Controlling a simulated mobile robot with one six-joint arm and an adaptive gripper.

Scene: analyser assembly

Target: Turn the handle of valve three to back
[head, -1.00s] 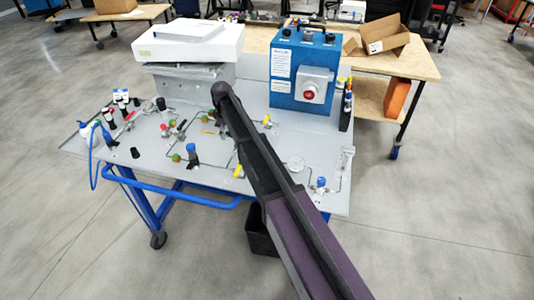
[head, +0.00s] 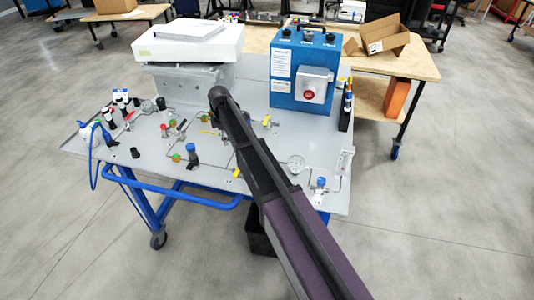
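A grey sloped panel (head: 220,185) on a blue frame carries thin tubing and small valves. Yellow handles show near the middle (head: 207,132), at the right (head: 267,119) and at the front edge (head: 237,172). I cannot tell which of them is valve three; no numbers are readable. My dark arm crosses the middle of the panel from the lower right and hides part of it. My gripper is not visible; whether it touches a handle cannot be seen.
A blue box with a red button (head: 309,94) and a white instrument (head: 187,40) stand at the panel's back. Grey floor lies open in front.

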